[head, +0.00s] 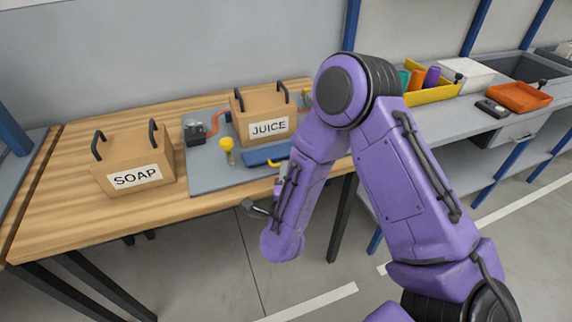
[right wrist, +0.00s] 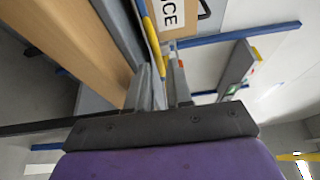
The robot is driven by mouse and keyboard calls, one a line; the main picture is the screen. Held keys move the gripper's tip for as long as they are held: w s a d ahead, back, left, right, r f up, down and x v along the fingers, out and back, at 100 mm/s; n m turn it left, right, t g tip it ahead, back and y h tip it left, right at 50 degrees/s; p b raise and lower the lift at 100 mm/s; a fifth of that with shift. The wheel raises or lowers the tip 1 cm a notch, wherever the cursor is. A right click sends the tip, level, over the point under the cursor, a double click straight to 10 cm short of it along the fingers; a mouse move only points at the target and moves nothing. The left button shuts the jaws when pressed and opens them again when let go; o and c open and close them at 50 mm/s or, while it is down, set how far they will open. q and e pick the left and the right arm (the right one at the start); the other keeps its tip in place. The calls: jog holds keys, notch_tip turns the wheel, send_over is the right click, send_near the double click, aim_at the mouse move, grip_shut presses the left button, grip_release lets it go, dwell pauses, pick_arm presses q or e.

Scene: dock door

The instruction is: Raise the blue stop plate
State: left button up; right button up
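The blue stop plate (head: 262,156) lies low at the front edge of a grey board (head: 205,178), in front of the JUICE box (head: 265,112). Its yellow handle (head: 277,162) sticks out at the front. My right gripper (head: 284,172) is at the handle, mostly hidden behind my purple forearm. In the right wrist view its two fingers (right wrist: 160,80) stand apart with the yellow handle (right wrist: 153,42) between their tips. I cannot tell whether they press on it. The JUICE box also shows there (right wrist: 172,16). My left gripper is not in view.
A SOAP box (head: 135,165) stands left on the wooden table (head: 60,205). A yellow knob (head: 227,146) and a dark device with a red hose (head: 195,132) are on the board. A yellow bin (head: 432,94) and an orange tray (head: 519,97) stand on the right bench.

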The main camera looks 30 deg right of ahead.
aim_at(279, 155)
jog(key=shift+x, duration=1.4)
grip_shut()
